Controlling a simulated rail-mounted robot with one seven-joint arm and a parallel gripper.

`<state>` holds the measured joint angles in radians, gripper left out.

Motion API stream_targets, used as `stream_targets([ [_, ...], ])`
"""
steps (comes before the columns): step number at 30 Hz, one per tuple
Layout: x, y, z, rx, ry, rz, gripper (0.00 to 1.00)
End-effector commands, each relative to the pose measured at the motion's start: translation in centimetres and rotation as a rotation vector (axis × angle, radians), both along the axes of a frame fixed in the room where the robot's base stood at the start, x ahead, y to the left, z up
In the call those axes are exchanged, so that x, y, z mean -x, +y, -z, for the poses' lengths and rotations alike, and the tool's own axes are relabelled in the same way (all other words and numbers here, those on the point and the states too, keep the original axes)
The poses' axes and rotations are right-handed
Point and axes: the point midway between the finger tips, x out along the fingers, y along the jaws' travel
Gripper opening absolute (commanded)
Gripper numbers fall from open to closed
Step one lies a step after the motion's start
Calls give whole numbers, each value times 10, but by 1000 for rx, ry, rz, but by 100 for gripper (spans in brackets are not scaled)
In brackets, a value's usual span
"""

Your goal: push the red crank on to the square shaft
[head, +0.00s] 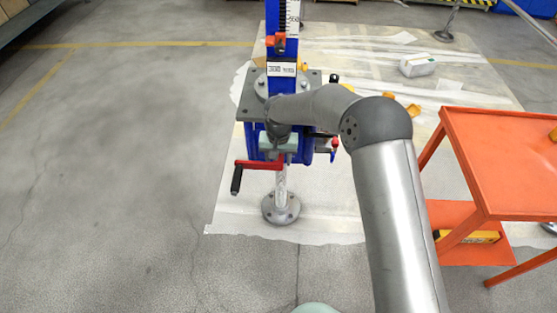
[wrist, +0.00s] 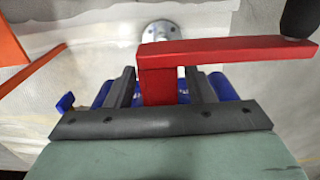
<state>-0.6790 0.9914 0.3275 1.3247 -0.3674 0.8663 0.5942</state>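The red crank (head: 262,165) is in front of the blue screw jack (head: 270,110) in the head view, with its arm pointing left and its black handle (head: 236,180) hanging down. My gripper (head: 285,153) is over the crank's right end. A narrow gap shows at the right finger, so contact there is unclear. The square shaft is hidden, and I cannot tell whether the crank touches it.
A round metal foot (head: 281,208) stands on the pale sheet (head: 330,228) below. Floor at the left is clear.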

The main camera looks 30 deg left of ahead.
Motion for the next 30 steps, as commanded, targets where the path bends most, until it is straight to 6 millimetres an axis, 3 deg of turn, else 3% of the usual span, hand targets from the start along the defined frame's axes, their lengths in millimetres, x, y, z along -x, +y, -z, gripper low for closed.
stream_targets([
  [9,1,-1,2,5,2,0,55],
  [14,1,-1,-13,3,1,0,55],
  [30,2,-2,-139,-1,-1,1,55],
])
